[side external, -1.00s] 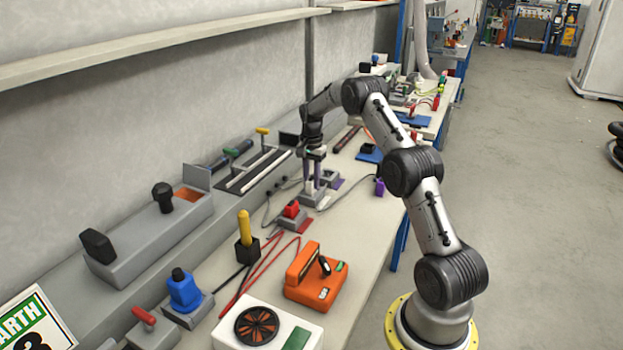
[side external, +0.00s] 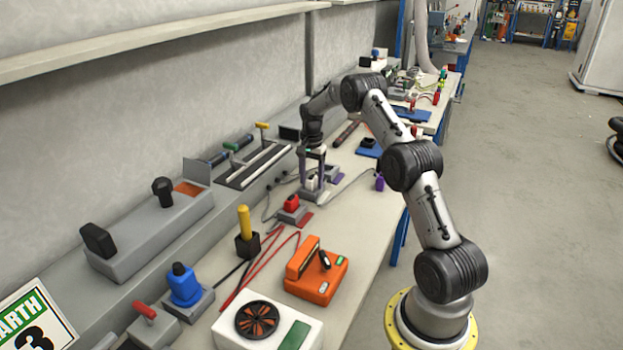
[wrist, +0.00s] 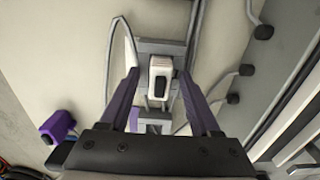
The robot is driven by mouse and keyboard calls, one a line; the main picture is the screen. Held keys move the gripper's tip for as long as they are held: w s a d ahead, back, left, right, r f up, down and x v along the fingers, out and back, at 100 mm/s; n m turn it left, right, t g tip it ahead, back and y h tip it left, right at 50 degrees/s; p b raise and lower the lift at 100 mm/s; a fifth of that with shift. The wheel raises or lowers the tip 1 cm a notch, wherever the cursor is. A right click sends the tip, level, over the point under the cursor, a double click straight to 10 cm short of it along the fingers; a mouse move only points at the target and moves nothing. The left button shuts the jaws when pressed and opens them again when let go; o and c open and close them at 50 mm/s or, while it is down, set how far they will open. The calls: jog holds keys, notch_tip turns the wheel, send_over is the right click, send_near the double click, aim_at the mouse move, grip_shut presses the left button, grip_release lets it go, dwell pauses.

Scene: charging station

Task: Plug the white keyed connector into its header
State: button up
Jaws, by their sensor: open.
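The white connector (side external: 312,183) stands on a small grey block on the bench. In the wrist view the white connector (wrist: 161,68) sits over the grey block (wrist: 158,47), which appears to be its header; I cannot tell how deep it is seated. My gripper (side external: 312,187) points down over it with purple fingers spread. In the wrist view the fingers of my gripper (wrist: 160,76) are on either side of the connector, with a visible gap on both sides. The connector's underside is hidden.
A red-topped connector block (side external: 291,205) stands close on the near side. A purple plug (wrist: 58,126) lies apart on the bench. Grey cables (wrist: 115,60) run beside the block. An orange device (side external: 316,275) and a yellow-handled part (side external: 244,225) stand nearer the camera.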

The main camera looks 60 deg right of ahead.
aim_at(312, 178)
notch_tip(312, 178, up, 14)
dwell(0.6)
jog(key=shift+f, duration=0.1)
